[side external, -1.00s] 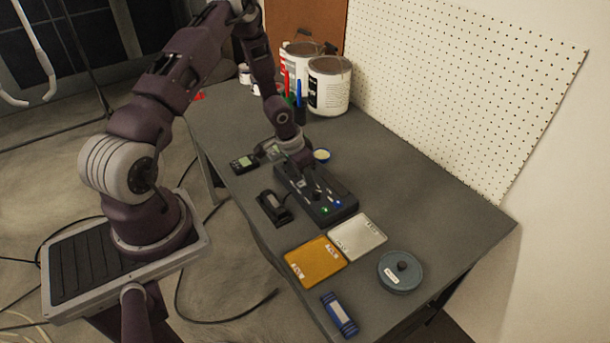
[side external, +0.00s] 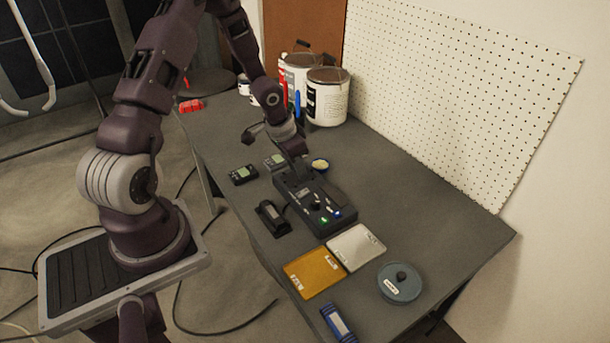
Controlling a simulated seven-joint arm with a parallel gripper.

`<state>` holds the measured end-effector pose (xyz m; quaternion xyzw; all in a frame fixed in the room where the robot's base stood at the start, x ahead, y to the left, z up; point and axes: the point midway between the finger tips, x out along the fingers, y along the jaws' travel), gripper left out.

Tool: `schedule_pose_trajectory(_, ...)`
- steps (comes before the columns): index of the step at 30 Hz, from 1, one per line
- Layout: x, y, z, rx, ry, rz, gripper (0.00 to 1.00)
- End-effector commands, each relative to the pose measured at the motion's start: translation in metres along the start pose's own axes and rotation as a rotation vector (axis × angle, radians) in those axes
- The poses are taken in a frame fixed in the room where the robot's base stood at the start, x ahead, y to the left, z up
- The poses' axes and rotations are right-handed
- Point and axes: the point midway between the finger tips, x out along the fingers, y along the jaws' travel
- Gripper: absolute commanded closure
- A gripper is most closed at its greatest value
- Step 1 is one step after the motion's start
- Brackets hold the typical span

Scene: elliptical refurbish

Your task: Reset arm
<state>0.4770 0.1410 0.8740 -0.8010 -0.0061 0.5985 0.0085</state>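My gripper (side external: 300,175) points down over the back end of a black control box (side external: 318,203) on the grey table. The box has a knob, small switches and green and blue lights near its front end. My gripper is small in this view, and its fingertips are hard to make out against the dark box. I cannot tell whether it is open or shut, whether it holds anything, or whether it touches the box.
A black device (side external: 272,218) and two small meters (side external: 243,175) lie left of the box. Yellow (side external: 315,272) and white (side external: 356,247) plates, a round lidded tin (side external: 399,282) and a blue item (side external: 338,323) lie in front. Paint cans (side external: 327,97) and a pegboard (side external: 460,90) stand behind.

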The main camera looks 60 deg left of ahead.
Motion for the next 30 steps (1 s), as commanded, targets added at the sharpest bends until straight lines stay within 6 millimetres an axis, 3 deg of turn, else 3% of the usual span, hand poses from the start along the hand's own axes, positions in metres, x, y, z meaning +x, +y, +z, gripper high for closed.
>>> schedule_pose_trajectory(2, -0.037, 0.004, -0.014, 0.024, 0.008, -0.058, 0.71)
schedule_pose_trajectory(4, -0.088, 0.015, -0.024, 0.038, 0.014, -0.126, 0.71)
schedule_pose_trajectory(7, -0.165, 0.043, -0.021, 0.034, 0.037, -0.195, 0.71)
schedule_pose_trajectory(10, -0.232, 0.079, 0.000, 0.013, 0.079, -0.212, 0.71)
schedule_pose_trajectory(12, -0.270, 0.106, 0.024, -0.003, 0.115, -0.191, 0.71)
schedule_pose_trajectory(15, -0.308, 0.140, 0.065, -0.015, 0.158, -0.125, 0.71)
schedule_pose_trajectory(18, -0.328, 0.165, 0.101, -0.015, 0.188, -0.049, 0.71)
schedule_pose_trajectory(21, -0.337, 0.177, 0.122, -0.010, 0.201, 0.003, 0.71)
schedule_pose_trajectory(30, -0.339, 0.182, 0.130, -0.008, 0.202, 0.022, 0.71)
